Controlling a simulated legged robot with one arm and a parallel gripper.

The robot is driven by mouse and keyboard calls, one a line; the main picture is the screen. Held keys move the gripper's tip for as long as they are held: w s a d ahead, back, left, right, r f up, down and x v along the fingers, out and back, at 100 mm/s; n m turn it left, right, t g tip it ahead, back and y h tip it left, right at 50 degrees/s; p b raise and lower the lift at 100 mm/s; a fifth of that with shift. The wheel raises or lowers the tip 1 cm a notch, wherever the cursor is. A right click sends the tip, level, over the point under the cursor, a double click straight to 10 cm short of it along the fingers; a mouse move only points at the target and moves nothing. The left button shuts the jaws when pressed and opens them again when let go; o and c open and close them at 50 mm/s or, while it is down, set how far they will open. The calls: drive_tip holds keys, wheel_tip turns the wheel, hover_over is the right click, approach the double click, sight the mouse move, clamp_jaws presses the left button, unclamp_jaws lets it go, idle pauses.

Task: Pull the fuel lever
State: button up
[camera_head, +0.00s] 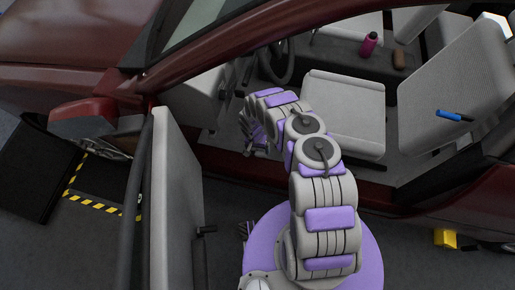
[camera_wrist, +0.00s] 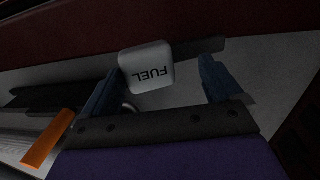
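The fuel lever (camera_wrist: 148,68) is a white, rounded block. Its dark "FUEL" lettering shows upside down in the wrist view. My gripper (camera_wrist: 162,72) has its two blue fingers apart, with the lever's block in the gap between them in that view. The block shows close to the left finger, and a wider gap lies on the right. I cannot tell whether a finger touches it. In the head view my gripper (camera_head: 256,138) reaches into the open front doorway of the dark red car (camera_head: 75,25). The lever cannot be made out there.
The open car door (camera_head: 178,200) stands left of my arm. A grey front seat (camera_head: 343,105) is right of my gripper, with the steering wheel (camera_head: 277,62) behind. A pink bottle (camera_head: 368,44) and blue marker (camera_head: 455,116) are inside. An orange piece (camera_wrist: 48,138) shows at lower left.

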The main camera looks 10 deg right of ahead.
drive_tip(key=shift+d, duration=0.1)
idle(0.3)
drive_tip(key=shift+r, duration=0.3)
wheel_tip(320, 180, up, 16)
drive_tip(key=a+p, duration=0.2)
drive_tip(key=p, duration=0.2)
drive_tip(key=shift+w+r, duration=0.25)
drive_tip(key=shift+w, duration=0.15)
